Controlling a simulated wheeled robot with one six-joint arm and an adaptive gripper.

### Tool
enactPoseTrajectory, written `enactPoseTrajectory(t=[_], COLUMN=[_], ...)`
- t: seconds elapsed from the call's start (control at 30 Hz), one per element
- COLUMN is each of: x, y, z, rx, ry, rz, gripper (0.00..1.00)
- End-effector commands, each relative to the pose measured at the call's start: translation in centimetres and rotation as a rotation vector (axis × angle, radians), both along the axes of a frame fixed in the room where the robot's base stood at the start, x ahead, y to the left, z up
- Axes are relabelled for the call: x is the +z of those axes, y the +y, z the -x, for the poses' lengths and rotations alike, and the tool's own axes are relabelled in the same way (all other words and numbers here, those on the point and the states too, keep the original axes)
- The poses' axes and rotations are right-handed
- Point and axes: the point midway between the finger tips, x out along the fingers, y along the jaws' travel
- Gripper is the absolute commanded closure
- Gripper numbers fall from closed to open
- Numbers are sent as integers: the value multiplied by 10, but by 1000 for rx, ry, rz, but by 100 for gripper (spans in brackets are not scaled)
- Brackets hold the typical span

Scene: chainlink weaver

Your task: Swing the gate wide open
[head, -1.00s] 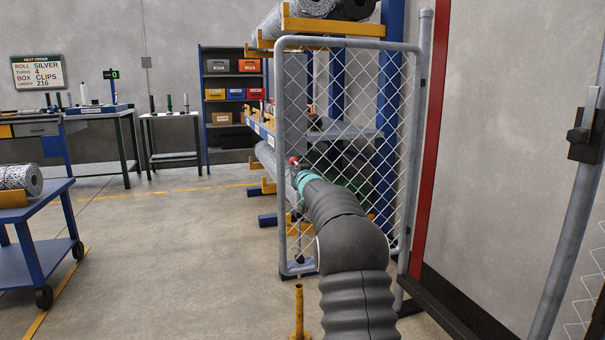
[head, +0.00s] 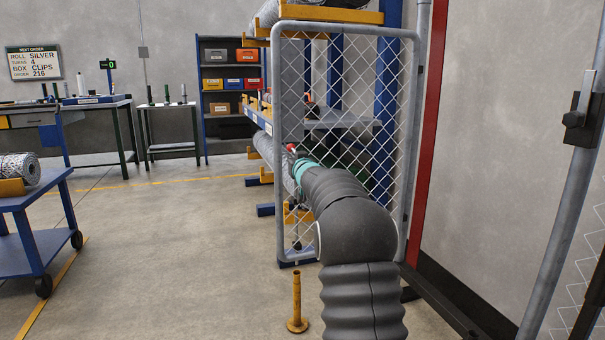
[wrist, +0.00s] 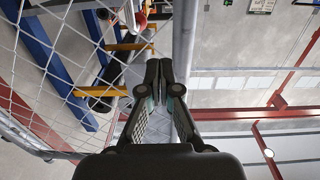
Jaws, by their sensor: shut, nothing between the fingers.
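The gate (head: 278,80) is a grey tubular frame with chain-link mesh, standing swung away from the latch post (head: 565,220) at the right. Its right side is by the upright post (head: 419,100) beside the red strip. My arm reaches forward to the gate's free left edge. My gripper (head: 299,162) is there, its fingertips mostly hidden in the head view. In the wrist view my gripper (wrist: 158,68) is shut and empty, close beside the gate's grey tube (wrist: 184,40). I cannot tell whether it touches. A red-tipped part (head: 291,147) shows by the gripper.
A yellow floor post (head: 297,300) stands just in front of the gate. A rack (head: 390,80) with mesh rolls stands behind it. A blue cart (head: 35,240) is at the left. The floor between cart and gate is clear. A grey wall (head: 500,120) lies right.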

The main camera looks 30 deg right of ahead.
Motion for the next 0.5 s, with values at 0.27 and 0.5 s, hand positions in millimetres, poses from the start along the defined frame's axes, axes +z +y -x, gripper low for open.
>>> enactPoseTrajectory(t=[0.27,0.5], x=[-1,-2], y=[9,14], z=[51,83], rx=[1,2], ry=[3,4], rz=[0,0], gripper=[100,100])
